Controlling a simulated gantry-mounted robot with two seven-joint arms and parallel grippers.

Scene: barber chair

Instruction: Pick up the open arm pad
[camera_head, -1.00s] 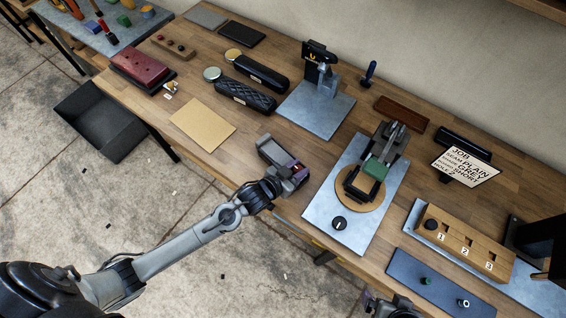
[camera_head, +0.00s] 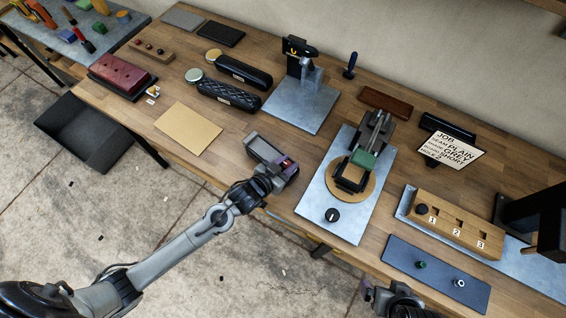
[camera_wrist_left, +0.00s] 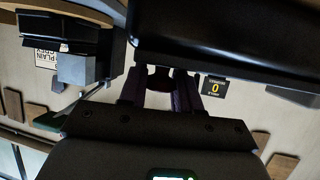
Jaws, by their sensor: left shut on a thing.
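Right of the pad is a metal plate (camera_head: 325,222) with a round wooden disc and clamp. Behind are a post on a metal base (camera_head: 300,108) and two black padded pieces (camera_head: 228,95). A tan sheet (camera_head: 188,130) lies left. A job sign (camera_head: 452,150) stands right.

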